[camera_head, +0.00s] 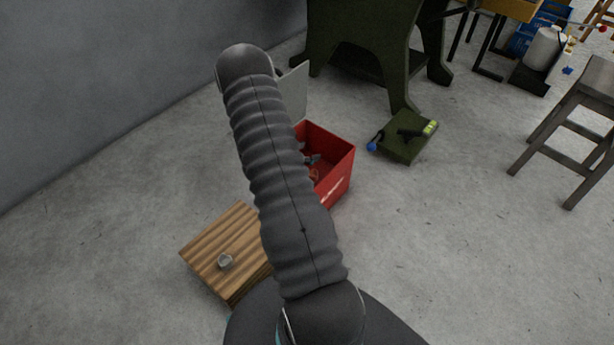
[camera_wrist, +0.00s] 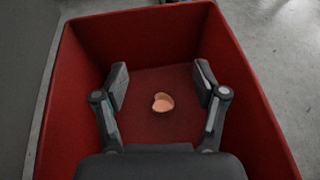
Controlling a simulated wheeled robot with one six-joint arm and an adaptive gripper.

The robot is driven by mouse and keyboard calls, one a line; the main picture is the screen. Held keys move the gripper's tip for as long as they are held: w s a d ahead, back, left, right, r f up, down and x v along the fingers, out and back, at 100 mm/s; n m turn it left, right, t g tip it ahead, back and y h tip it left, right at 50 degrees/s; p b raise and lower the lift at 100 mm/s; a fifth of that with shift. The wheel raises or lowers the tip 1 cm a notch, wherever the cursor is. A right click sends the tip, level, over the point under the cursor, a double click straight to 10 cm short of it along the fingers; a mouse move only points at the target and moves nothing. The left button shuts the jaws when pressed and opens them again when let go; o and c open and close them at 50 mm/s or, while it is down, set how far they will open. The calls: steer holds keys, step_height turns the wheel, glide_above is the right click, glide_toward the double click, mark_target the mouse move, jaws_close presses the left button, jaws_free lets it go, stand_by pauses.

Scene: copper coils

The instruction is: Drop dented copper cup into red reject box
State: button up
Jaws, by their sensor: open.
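The red reject box (camera_head: 341,172) stands on the floor behind my arm in the head view, and its red walls (camera_wrist: 180,34) surround my gripper in the wrist view. The copper cup (camera_wrist: 163,103) lies on the bottom of the box, with a dented, uneven rim. It also shows in the head view (camera_head: 314,174), mostly hidden. My gripper (camera_wrist: 160,78) is open, with its two fingers apart to either side of the cup in the picture and nothing between them. It also shows in the head view (camera_head: 312,159), partly hidden by my arm and the box.
A green case (camera_head: 405,146) lies to the right. A stool (camera_head: 579,120) stands farther right. The floor in the front right is clear.

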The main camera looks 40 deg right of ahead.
steer(key=v, duration=1.1)
steer(key=shift+a, duration=0.2)
